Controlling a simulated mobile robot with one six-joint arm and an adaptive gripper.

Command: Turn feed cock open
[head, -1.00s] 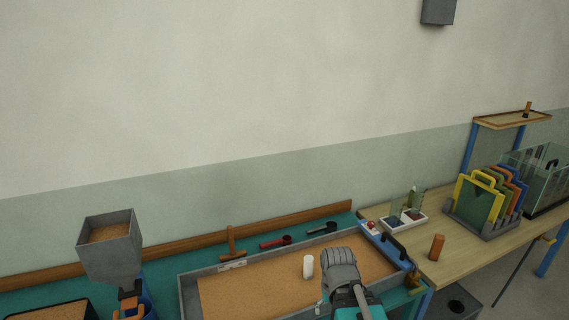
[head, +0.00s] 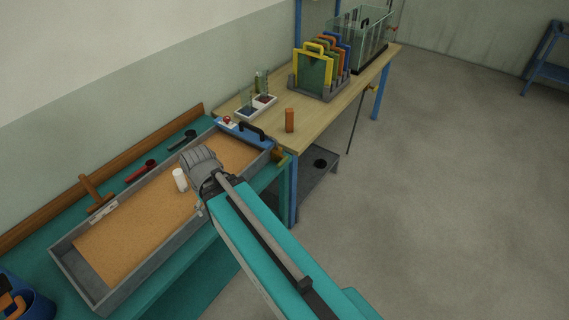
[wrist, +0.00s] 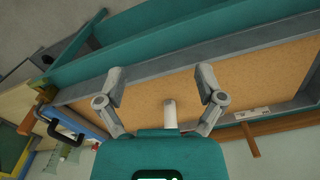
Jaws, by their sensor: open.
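My gripper (head: 202,165) is above the right part of the sand tray (head: 75,268). In the wrist view my gripper (wrist: 160,70) has its two fingers spread wide with nothing between the tips. A small brass-coloured fitting (head: 279,155) sits at the tray's right end, below the blue end plate (head: 247,134) with a black handle. It also shows in the wrist view (wrist: 46,94), left of the fingers and apart from them. I cannot tell for sure whether this fitting is the feed cock, or how it is turned.
A white cylinder (head: 180,180) stands in the tray beside my gripper. An orange block (head: 289,120), a rack of coloured gates (head: 318,72) and a glass tank (head: 357,38) stand on the wooden table (head: 325,108). Scoops (head: 140,171) lie behind the tray.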

